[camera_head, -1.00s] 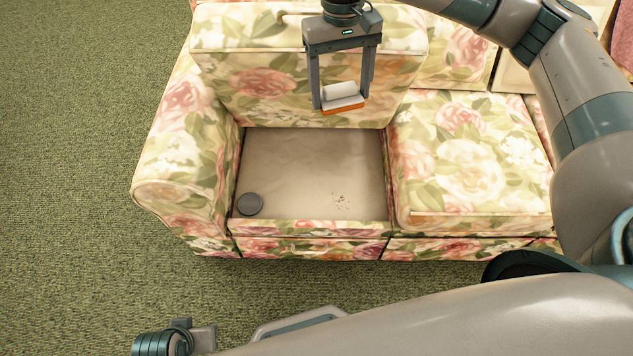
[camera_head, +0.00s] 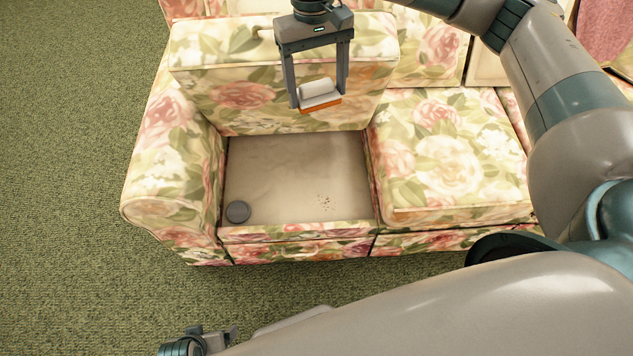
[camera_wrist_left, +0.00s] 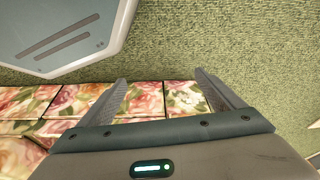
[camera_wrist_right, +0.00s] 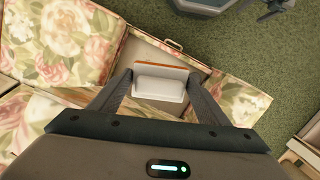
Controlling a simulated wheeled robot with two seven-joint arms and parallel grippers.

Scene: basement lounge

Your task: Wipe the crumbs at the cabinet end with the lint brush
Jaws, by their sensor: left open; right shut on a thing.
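The lint brush (camera_head: 320,93), white with an orange edge, is held in my right gripper (camera_head: 319,99), in front of the upright floral cushion and above the sofa's bare seat base. In the right wrist view the brush (camera_wrist_right: 160,82) sits between the two fingers. The crumbs (camera_head: 326,202) are small dark specks on the beige seat base (camera_head: 285,165), toward its front right. The brush is apart from them. My left gripper (camera_wrist_left: 160,78) is open and empty, low in front of the sofa; in the head view it shows only partly at the bottom edge.
A dark round disc (camera_head: 238,212) lies at the front left corner of the seat base. The floral armrest (camera_head: 170,190) and seat cushion (camera_head: 450,150) border the opening. Green carpet (camera_head: 70,150) is clear on the left. I cannot make out a cabinet for certain.

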